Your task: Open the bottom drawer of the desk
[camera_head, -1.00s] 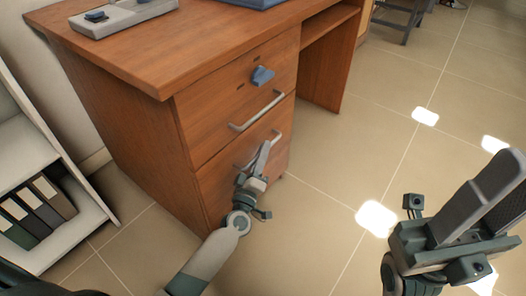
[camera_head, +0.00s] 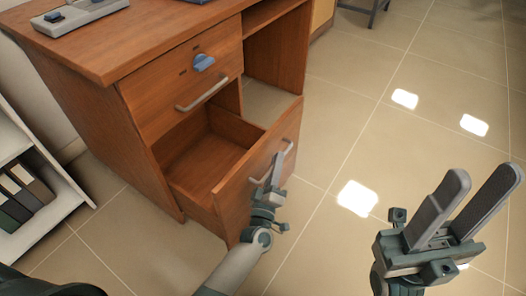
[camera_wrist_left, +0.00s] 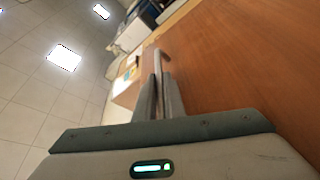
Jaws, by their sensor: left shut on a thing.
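The wooden desk (camera_head: 95,62) stands at the left in the head view. Its bottom drawer (camera_head: 262,178) is pulled well out, and its bare wooden inside shows, with nothing seen in it. My left gripper (camera_head: 274,172) is shut on the metal handle (camera_head: 285,157) of this drawer. In the left wrist view, the fingers of my left gripper (camera_wrist_left: 158,98) close around the handle (camera_wrist_left: 161,64) beside the wooden drawer front (camera_wrist_left: 235,65). My right gripper (camera_head: 466,205) is open and empty over the floor at the right, away from the desk.
The top drawer (camera_head: 188,85) is shut, with a grey handle and a blue knob-like piece (camera_head: 203,62) on its front. A white shelf (camera_head: 40,160) with binders stands at the left. The tiled floor (camera_head: 350,120) right of the drawer is clear.

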